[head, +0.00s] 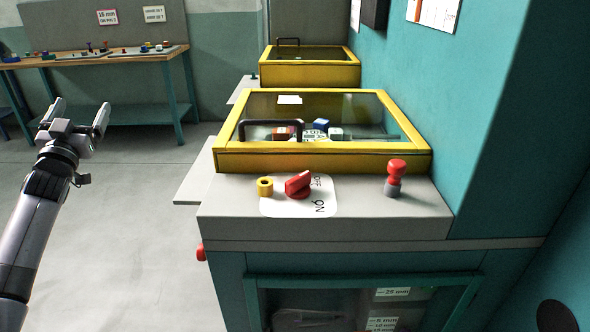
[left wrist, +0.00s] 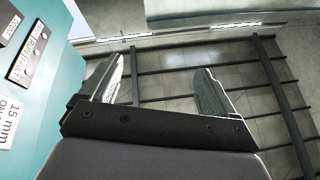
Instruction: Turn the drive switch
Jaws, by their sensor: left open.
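The red drive switch (head: 299,185) sits on a white plate (head: 270,208) marked OFF and ON, on the grey front ledge of the machine. Its knob lies tilted toward the upper right, with its end close to the OFF mark. My left gripper (head: 82,115) is open and empty, raised over the floor at the left, well away from the switch. In the left wrist view its two fingers (left wrist: 152,92) stand apart with nothing between them. My right gripper does not show.
A yellow ring (head: 265,187) stands left of the switch and a red knob on a grey base (head: 395,178) to its right. Behind is a yellow-framed glass lid (head: 325,165) with a dark handle. A red button (head: 200,253) juts from the machine's left side. A workbench (head: 130,55) stands far left.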

